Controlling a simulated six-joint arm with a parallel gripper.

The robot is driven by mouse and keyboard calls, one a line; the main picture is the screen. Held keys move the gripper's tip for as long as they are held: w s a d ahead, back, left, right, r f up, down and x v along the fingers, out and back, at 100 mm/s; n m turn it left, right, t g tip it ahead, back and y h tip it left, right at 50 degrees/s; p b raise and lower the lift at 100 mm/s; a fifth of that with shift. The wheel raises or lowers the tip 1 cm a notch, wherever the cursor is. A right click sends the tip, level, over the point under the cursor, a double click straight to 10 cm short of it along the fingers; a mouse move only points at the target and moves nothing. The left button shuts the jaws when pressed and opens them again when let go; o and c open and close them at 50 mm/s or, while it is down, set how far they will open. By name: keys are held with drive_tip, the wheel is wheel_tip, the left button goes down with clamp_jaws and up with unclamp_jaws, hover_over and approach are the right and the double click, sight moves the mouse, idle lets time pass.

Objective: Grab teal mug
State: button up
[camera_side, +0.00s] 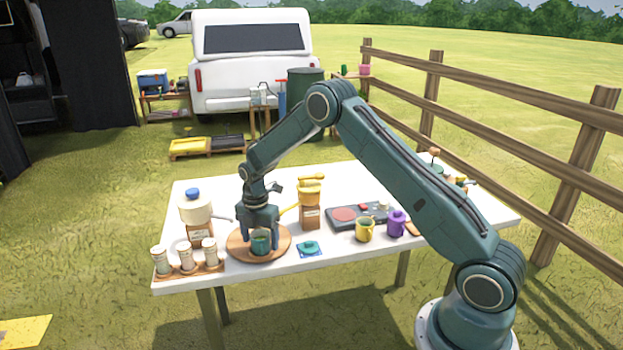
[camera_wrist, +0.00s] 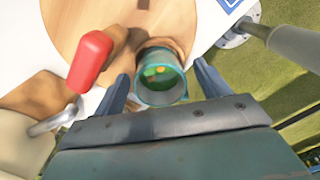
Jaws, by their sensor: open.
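The teal mug (camera_side: 261,243) stands upright on a round wooden board (camera_side: 276,254) near the table's front edge. In the wrist view the mug (camera_wrist: 161,78) shows from above, with green and orange shapes inside it. My gripper (camera_side: 261,236) is directly over the mug in the side view, pointing down. In the wrist view the fingers of my gripper (camera_wrist: 160,92) are open, one on each side of the mug, with a gap visible on both sides. The mug's handle is not clear in either view.
A teal item on a blue-patterned tile (camera_side: 309,249), a yellow mug (camera_side: 365,230) and a purple canister (camera_side: 396,224) stand to the right. A hot plate (camera_side: 347,216) is behind them.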

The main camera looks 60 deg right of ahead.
drive_tip(key=shift+f, duration=0.35)
drive_tip(key=c, duration=1.3)
drive_tip(key=shift+o, duration=0.2)
drive_tip(key=shift+r, duration=0.2)
wheel_tip(320, 180, up, 20)
drive_tip(key=shift+f, duration=0.15)
